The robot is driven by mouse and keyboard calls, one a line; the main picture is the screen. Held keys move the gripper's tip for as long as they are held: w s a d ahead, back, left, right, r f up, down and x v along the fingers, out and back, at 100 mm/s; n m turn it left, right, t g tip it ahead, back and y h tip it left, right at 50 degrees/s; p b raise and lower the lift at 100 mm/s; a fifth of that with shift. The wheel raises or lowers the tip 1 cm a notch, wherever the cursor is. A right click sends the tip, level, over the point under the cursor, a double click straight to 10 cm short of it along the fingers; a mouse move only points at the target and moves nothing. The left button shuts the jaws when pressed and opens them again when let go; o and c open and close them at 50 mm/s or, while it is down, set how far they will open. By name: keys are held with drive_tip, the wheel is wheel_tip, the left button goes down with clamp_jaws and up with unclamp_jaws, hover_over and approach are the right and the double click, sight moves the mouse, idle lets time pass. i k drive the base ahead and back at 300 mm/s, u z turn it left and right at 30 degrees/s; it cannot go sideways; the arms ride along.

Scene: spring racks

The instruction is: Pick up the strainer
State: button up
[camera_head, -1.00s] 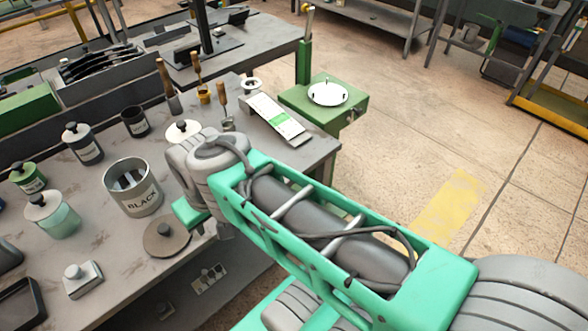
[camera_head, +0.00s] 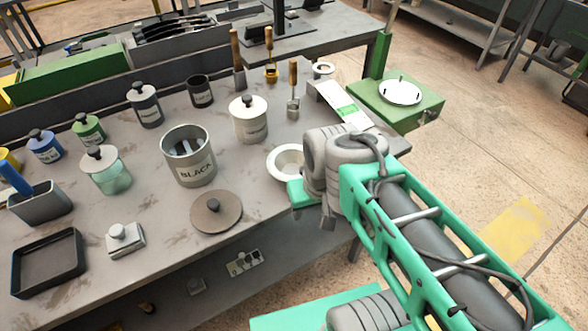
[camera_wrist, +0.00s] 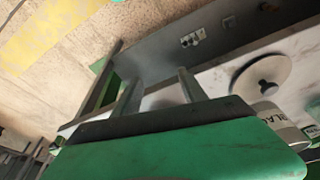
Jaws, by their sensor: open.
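I cannot tell for certain which object is the strainer. A white round rimmed dish (camera_head: 287,162) with a hollow centre lies at the bench's front edge, just left of my arm's wrist, and could be it. A smaller pale ring-shaped piece (camera_head: 323,70) sits further back. In the head view my gripper is mostly hidden behind the wrist. In the wrist view my gripper (camera_wrist: 158,82) has its two grey fingers apart with nothing between them, beside the bench edge. The rimmed dish is not clearly visible there.
A pot marked BLACK (camera_head: 189,160), a brown lid (camera_head: 217,212), a white lidded jar (camera_head: 249,120) and upright wooden-handled tools (camera_head: 293,88) crowd the bench. A green stand (camera_head: 415,110) holds a white disc at right. Open floor lies right of the bench.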

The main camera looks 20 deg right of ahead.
sight(284, 163)
drive_tip(key=u, duration=4.2)
drive_tip(key=k, duration=0.85)
drive_tip(key=z, duration=1)
